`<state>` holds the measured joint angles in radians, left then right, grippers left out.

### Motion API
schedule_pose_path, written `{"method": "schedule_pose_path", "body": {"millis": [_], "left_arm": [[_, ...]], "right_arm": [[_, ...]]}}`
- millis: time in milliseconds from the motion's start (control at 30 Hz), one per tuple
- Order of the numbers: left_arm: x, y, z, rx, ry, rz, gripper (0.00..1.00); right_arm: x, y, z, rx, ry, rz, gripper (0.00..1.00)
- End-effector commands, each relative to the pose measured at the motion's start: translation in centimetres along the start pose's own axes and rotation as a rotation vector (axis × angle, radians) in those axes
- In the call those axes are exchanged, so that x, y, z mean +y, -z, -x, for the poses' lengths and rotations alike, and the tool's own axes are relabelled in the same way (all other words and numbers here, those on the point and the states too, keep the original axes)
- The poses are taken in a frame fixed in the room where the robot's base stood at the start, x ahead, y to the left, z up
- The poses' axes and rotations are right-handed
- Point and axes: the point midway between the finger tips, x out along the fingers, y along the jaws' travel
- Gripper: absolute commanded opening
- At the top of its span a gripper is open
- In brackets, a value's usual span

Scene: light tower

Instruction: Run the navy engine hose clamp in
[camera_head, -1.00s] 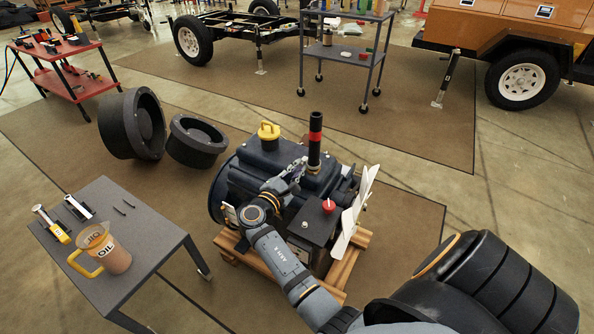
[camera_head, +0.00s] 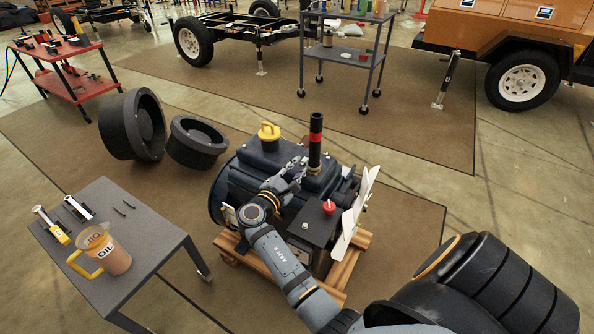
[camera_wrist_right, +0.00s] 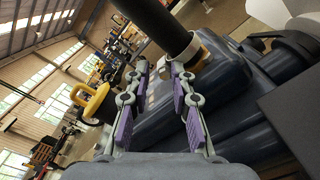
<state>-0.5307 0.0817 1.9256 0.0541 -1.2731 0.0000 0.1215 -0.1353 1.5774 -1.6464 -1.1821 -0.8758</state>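The navy engine (camera_head: 262,165) sits on a wooden pallet, with an upright black hose (camera_head: 315,145) carrying a red band. A tan-and-silver clamp-like ring shows at the hose's lower end (camera_wrist_right: 196,50) in the right wrist view; its screw is not clear. My right gripper (camera_head: 297,166) is over the engine top beside the hose base. In the right wrist view my right gripper (camera_wrist_right: 159,69) has its two fingers apart with a gap between them, the right finger close to the ring. Whether it touches is unclear. My left gripper is out of view.
A yellow-handled cap (camera_head: 268,131), a red knob (camera_head: 328,206) and a white fan (camera_head: 356,212) stand out on the engine. A grey table (camera_head: 150,225) at left holds an oil jug (camera_head: 108,255) and tools. Two black round parts (camera_head: 195,141) lie behind it.

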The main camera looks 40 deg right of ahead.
Motion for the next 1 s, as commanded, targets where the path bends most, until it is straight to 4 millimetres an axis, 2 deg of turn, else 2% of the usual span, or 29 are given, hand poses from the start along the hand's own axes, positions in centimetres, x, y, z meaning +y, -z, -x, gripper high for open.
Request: {"method": "schedule_pose_path", "body": {"millis": [200, 400, 733, 833, 1000], "left_arm": [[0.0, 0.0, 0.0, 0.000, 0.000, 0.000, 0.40], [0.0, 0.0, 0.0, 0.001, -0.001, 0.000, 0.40], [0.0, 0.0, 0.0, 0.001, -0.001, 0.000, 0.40], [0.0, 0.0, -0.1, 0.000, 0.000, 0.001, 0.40], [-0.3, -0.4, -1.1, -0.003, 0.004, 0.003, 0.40]], "right_arm": [[4.1, -3.6, 0.0, -0.008, -0.008, -0.010, 0.22], [6.3, -5.7, 0.1, -0.005, -0.005, -0.006, 0.22], [6.8, -6.1, 0.1, -0.003, -0.004, -0.001, 0.22], [6.8, -6.1, 0.1, -0.003, -0.005, 0.003, 0.34], [7.0, -5.7, -0.1, 0.001, -0.026, 0.060, 0.35]]}}
